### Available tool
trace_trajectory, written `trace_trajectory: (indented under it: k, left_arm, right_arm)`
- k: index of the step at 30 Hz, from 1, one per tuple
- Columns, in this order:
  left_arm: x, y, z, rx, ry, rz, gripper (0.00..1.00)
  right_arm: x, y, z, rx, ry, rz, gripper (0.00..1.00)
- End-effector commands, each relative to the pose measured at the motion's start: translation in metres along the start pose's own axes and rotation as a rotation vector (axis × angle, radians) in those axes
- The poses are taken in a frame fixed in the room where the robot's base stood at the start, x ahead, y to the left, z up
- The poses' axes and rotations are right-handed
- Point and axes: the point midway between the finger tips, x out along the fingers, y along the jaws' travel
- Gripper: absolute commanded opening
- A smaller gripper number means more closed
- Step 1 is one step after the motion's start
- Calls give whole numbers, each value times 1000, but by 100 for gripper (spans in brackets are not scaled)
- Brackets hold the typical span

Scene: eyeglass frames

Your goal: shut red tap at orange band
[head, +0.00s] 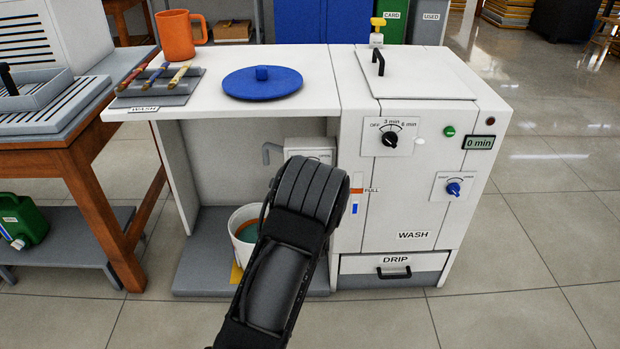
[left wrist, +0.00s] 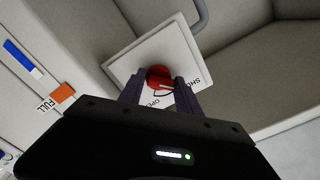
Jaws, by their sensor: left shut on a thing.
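The red tap (left wrist: 158,76) is a round knob on a white square plate marked OPEN and SHUT in the left wrist view. My left gripper (left wrist: 158,88) is shut on it, one finger on each side. In the head view my black arm hides the tap and the fingertips; only the top of the plate (head: 309,150) shows. The gauge strip on the cabinet has an orange band (head: 357,190) marked FULL, also in the left wrist view (left wrist: 62,93). The blue column (head: 354,209) ends below the band, with white between. My right gripper is not in view.
A white bucket (head: 238,218) with teal contents stands under the counter, partly behind my arm. A grey spout (head: 270,152) is left of the plate. A blue lid (head: 262,84), an orange mug (head: 178,38) and a brush tray (head: 158,92) are on the counter.

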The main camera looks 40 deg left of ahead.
Motion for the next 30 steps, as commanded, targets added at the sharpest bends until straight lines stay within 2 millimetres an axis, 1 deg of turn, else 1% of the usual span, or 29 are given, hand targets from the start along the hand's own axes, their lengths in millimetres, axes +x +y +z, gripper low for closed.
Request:
trace_trajectory:
  k: [1, 10, 11, 17, 18, 26, 30]
  left_arm:
    - [2, -6, -1, -6, 2, -13, 0]
    - [2, -6, -1, -8, 2, -13, 0]
    - [2, -6, -1, -7, 2, -13, 41]
    - [1, -4, 0, -6, 1, -9, 57]
    - [1, -4, 0, -6, 1, -8, 58]
    - [-1, -2, 0, -5, 0, -4, 58]
    - [-11, -2, 0, -5, -1, -3, 58]
  right_arm:
    - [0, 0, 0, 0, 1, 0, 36]
    - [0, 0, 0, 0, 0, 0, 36]
    - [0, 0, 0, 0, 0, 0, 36]
    - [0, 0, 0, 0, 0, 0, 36]
    - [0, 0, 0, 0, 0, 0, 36]
    - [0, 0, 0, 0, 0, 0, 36]
    - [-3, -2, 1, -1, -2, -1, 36]
